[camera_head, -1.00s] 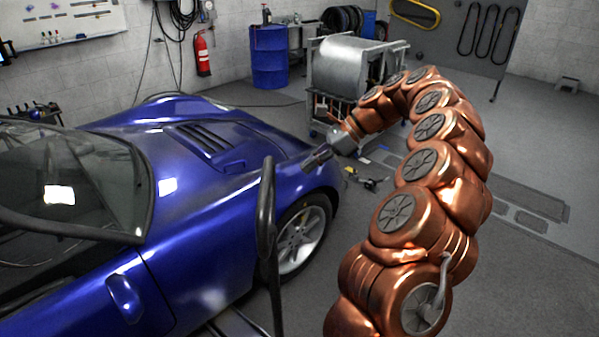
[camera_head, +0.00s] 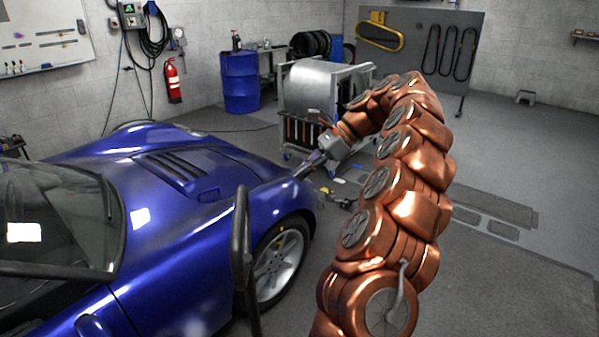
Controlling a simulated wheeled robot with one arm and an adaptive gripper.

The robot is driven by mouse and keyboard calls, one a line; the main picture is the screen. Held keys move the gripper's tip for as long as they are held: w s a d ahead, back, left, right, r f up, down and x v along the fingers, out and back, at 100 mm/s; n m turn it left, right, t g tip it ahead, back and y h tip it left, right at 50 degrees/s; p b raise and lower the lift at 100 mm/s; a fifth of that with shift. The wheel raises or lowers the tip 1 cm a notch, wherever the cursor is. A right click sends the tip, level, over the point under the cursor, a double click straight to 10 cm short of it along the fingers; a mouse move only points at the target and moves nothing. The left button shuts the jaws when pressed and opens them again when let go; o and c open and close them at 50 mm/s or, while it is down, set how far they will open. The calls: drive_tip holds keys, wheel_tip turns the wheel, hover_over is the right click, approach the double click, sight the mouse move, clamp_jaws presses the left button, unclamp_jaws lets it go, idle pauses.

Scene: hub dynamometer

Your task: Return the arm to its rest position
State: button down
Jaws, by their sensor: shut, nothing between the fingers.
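My copper-coloured arm (camera_head: 397,185) rises from the bottom of the head view, bends over at the top and reaches down to the left. My gripper (camera_head: 306,166) is at its end, grey and dark, pointing down and left. It is shut with nothing in it. In the picture it overlaps the front edge of the blue car (camera_head: 180,230); I cannot tell whether it touches the bodywork.
A wheeled metal cart with a large silver drum (camera_head: 318,88) stands behind the gripper. Small items lie on the floor beyond the car's front. The floor at right is open.

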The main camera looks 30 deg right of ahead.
drive_tip(key=shift+r, duration=0.1)
drive_tip(key=s+a+n+g+h, duration=0.1)
drive_tip(key=s+a+n+h, duration=0.1)
drive_tip(key=s+a+n, duration=0.45)
drive_tip(key=s+a+n+g+h, duration=0.1)
drive_tip(key=s+a+n+g, duration=0.15)
drive_tip(key=a, duration=0.65)
drive_tip(key=s+a+f+n+h, duration=0.2)
drive_tip(key=s+f+n, duration=0.1)
drive_tip(key=s, duration=0.5)
drive_tip(key=s+a+f+n+g+h, duration=0.1)
drive_tip(key=s+f+n, duration=0.3)
drive_tip(key=s, duration=0.5)
drive_tip(key=s+a+f+n+h, duration=0.3)
drive_tip(key=s+n, duration=0.3)
drive_tip(key=s, duration=0.3)
drive_tip(key=shift+a+f+g, duration=0.3)
drive_tip(key=shift+f+g, duration=0.05)
drive_tip(key=shift+f, duration=0.35)
